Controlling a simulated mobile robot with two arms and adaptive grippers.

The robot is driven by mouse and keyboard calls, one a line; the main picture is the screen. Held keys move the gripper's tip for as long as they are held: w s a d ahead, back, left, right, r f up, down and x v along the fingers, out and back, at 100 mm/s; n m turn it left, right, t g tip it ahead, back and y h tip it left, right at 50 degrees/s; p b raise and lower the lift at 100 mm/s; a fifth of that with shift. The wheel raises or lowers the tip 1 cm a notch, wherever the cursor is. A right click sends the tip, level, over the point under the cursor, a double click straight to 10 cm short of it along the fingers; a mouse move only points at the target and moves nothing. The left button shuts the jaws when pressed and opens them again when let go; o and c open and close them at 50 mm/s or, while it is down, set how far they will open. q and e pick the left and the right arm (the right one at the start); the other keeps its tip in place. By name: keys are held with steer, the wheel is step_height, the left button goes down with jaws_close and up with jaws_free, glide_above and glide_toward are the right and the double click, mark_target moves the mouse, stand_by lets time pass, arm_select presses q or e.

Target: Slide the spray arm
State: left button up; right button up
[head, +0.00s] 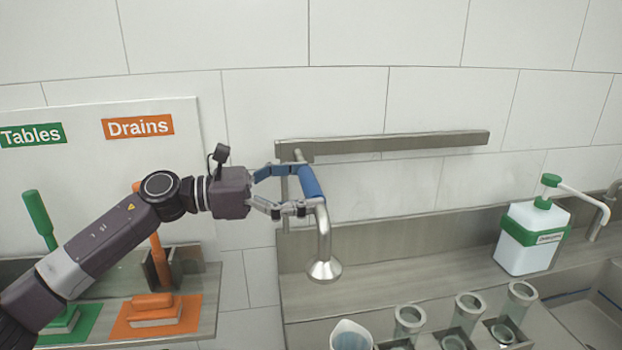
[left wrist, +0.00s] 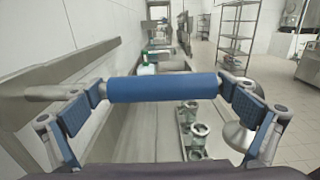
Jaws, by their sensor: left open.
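The spray arm has a blue grip sleeve (head: 311,181) on a metal pipe that bends down to a flared nozzle (head: 324,269). Its upper end meets a horizontal metal rail (head: 400,143) on the wall, near the rail's left end. My left gripper (head: 292,190) is open at the sleeve, coming from the left. In the left wrist view the blue sleeve (left wrist: 162,87) lies crosswise between the two spread fingers, near their tips. I cannot tell whether they touch it. My right gripper is not in view.
A metal counter (head: 400,233) runs below the rail, with several clear cups (head: 466,312) in front. A white-and-green pump bottle (head: 530,240) stands at the right, beside a sink. Green (head: 38,215) and orange (head: 160,262) brushes stand on a left shelf. Wall space right of the spray arm is clear.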

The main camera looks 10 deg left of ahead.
arm_select(q)
steer(key=shift+s, duration=0.1)
steer(key=c, duration=0.9)
steer(key=shift+c, duration=1.2)
steer(key=c, duration=0.4)
steer(key=b+x, duration=0.1)
steer(key=x, duration=0.5)
steer(key=shift+d, duration=0.1)
steer(key=shift+c, duration=0.2)
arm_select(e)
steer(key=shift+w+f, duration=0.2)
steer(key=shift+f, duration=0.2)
arm_select(q)
steer(key=o, duration=1.6)
